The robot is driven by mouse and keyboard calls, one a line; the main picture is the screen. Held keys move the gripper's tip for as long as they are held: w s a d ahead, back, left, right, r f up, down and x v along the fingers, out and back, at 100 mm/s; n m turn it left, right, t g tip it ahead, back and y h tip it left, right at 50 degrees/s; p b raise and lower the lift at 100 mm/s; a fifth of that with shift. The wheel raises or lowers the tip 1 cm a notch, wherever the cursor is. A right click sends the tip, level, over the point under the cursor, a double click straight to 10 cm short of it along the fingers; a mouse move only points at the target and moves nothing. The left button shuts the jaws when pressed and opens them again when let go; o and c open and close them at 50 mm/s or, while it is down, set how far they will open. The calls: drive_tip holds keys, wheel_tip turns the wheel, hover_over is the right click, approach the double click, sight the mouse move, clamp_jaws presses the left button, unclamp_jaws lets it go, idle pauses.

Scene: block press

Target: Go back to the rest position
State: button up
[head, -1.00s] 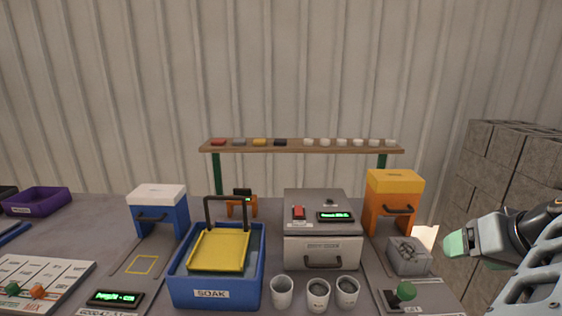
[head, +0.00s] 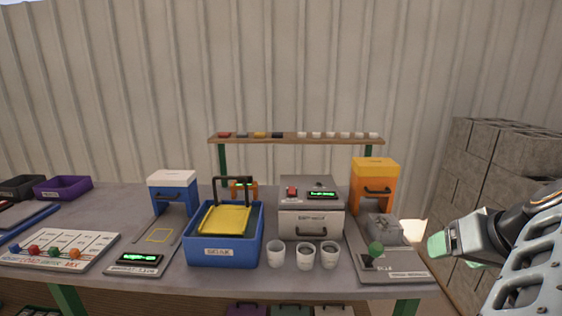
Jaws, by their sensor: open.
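My gripper (head: 436,243) is at the right side of the head view, with a pale green tip. It is in the air off the right end of the table and touches nothing that I can see. It looks empty, and its jaws are open, though the gap between the fingers is hard to make out. My arm runs from it to the lower right edge of the picture.
The table (head: 330,283) holds a blue soak tub (head: 225,250), a grey oven-like box (head: 310,215), an orange press (head: 375,180), a blue press (head: 172,190), and several white cups (head: 305,257). Grey blocks (head: 510,160) stand behind my arm.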

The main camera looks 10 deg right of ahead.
drive_tip(key=w+a+f+n+g, duration=0.2)
drive_tip(key=w+a+f, duration=0.1)
drive_tip(key=a+f, duration=0.75)
drive_tip(key=w+a+f+n+g, duration=0.2)
drive_tip(key=w+a+f+g, duration=0.1)
drive_tip(key=a+f, duration=0.75)
wheel_tip(320, 180, up, 6)
drive_tip(key=t+p, duration=0.1)
drive_tip(key=p, duration=0.4)
drive_tip(key=shift+s+d+n, duration=0.4)
drive_tip(key=shift+s+d, duration=0.05)
idle(1.6)
